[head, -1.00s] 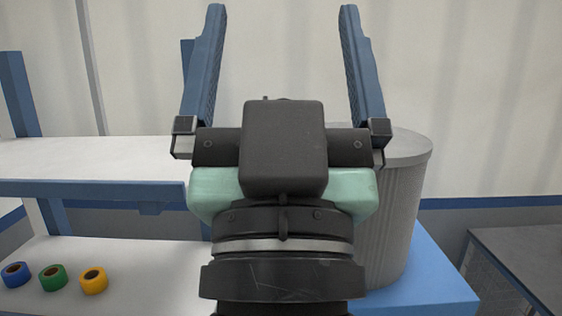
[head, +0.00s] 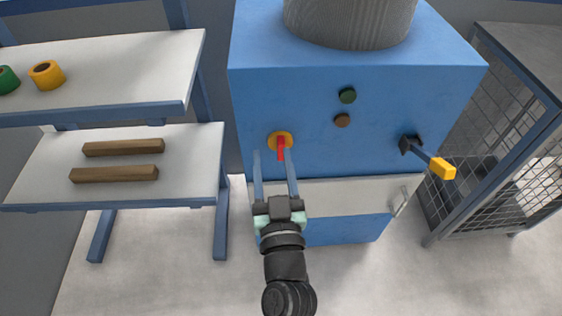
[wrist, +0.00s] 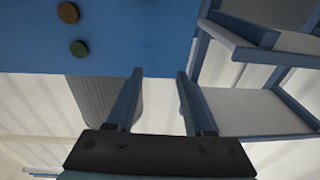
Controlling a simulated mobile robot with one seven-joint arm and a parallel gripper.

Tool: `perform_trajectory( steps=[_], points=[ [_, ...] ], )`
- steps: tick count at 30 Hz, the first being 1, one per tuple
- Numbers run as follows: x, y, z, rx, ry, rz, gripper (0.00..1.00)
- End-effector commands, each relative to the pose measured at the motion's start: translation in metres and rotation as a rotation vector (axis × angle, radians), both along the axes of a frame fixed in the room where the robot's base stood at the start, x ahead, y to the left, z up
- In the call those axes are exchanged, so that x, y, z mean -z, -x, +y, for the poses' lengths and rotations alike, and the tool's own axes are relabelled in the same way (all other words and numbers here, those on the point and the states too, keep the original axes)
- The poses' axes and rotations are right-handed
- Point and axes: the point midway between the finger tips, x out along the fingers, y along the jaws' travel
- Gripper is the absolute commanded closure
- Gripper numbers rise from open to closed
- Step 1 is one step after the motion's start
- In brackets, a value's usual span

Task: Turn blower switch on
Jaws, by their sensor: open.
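The blower switch (head: 281,150) is a red handle on a round yellow plate, on the front of the blue machine (head: 330,80). The handle points downward. My gripper (head: 273,154) is open, with its two fingers pointing up toward the switch. In the head view the red handle shows between the fingertips, nearer the right one. I cannot tell how far the fingers are from it in depth. In the wrist view my gripper (wrist: 158,72) is open and empty, and the red switch is not visible.
A green button (head: 347,95), a brown button (head: 342,120) and a yellow-tipped lever (head: 442,168) sit right of the switch. Shelves (head: 100,80) stand left, a mesh cage (head: 490,165) right.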

Motion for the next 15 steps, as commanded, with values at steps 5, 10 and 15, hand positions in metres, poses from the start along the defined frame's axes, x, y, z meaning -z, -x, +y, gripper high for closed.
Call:
perform_trajectory(
  steps=[5, 10, 15],
  points=[
    [0.083, 0.022, -0.019, 0.049, 0.009, 0.097, 0.47],
    [0.091, 0.019, -0.023, 0.059, 0.011, 0.109, 0.47],
    [0.089, -0.004, -0.023, 0.058, 0.01, 0.107, 0.47]
  ],
)
